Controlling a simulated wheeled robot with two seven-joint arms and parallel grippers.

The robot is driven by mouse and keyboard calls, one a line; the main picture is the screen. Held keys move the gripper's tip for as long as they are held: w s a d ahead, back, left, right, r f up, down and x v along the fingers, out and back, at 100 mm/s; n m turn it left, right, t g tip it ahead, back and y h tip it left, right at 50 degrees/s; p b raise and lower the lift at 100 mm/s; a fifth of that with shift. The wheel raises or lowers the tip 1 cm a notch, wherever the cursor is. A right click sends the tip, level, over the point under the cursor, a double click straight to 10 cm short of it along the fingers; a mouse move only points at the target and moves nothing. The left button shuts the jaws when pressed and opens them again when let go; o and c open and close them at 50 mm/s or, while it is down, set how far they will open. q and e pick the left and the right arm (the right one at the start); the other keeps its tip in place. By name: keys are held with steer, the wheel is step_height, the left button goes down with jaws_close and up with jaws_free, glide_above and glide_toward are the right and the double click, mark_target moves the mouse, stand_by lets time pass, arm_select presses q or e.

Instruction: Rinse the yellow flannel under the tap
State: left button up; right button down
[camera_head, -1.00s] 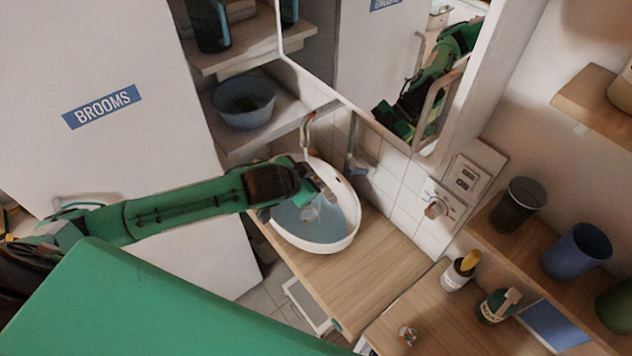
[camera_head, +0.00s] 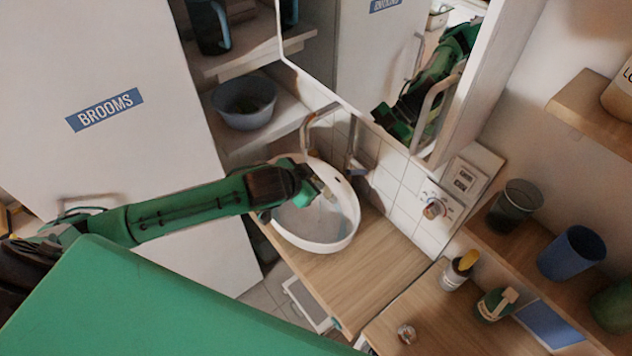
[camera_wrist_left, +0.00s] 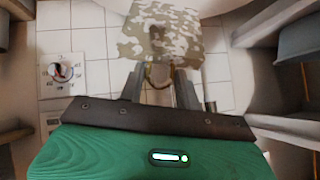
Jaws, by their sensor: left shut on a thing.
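My left gripper (camera_head: 322,194) reaches over the white basin (camera_head: 322,245) from the left. In the left wrist view its fingers (camera_wrist_left: 158,88) are shut on a mottled yellow-beige cloth, which looks like the yellow flannel (camera_wrist_left: 165,25). The flannel spreads out beyond the fingertips with pale patches. In the head view the gripper hides most of it. I cannot tell whether water is running. The basin's inside looks pale grey. My right gripper is not in view.
A wall panel with a round dial (camera_head: 434,209) is right of the basin; the dial also shows in the left wrist view (camera_wrist_left: 62,71). A grey bowl (camera_head: 244,103) sits on a shelf behind. The wooden counter (camera_head: 365,273) in front is clear. A mirror hangs above.

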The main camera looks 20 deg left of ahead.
arm_select(q)
steer(key=shift+a, duration=0.15)
steer(key=shift+a+p, duration=0.35)
steer(key=shift+a, duration=0.1)
steer(key=shift+d, duration=0.1)
steer(key=shift+d+p, duration=0.3)
steer(key=shift+d, duration=0.2)
steer(key=shift+a, duration=0.15)
steer(key=shift+a+p, duration=0.35)
steer(key=shift+a, duration=0.1)
steer(key=shift+d, duration=0.1)
steer(key=shift+d+p, duration=0.35)
steer(key=shift+d, duration=0.2)
